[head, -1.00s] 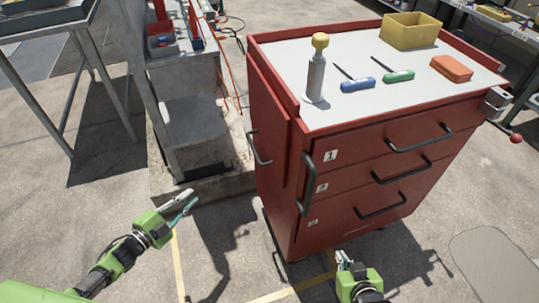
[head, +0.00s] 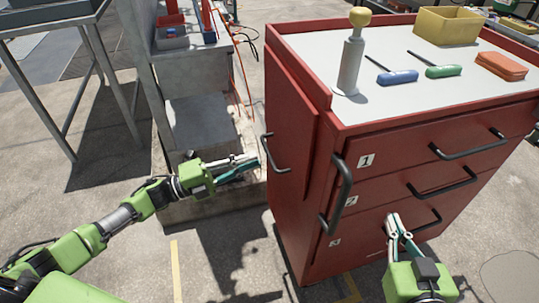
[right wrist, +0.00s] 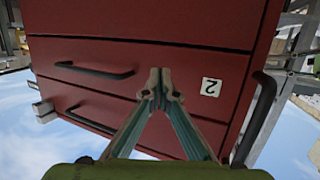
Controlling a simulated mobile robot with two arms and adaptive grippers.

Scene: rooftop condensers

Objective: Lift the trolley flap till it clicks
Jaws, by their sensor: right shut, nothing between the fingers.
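The red trolley (head: 400,160) stands at the right in the head view. The red flap (head: 293,135) hangs down against its left side. A black handle (head: 268,150) is at the flap's far edge, and another black handle (head: 341,195) is at its near edge, by the front corner. My left gripper (head: 256,160) is just left of the far handle; I cannot tell whether its fingers are parted. My right gripper (head: 391,217) is shut and empty in front of the lower drawers, right of the near handle. Its closed tips also show in the right wrist view (right wrist: 160,76).
A grey metal stand (head: 200,110) is behind my left gripper. Drawer handles (head: 468,148) stick out in front.

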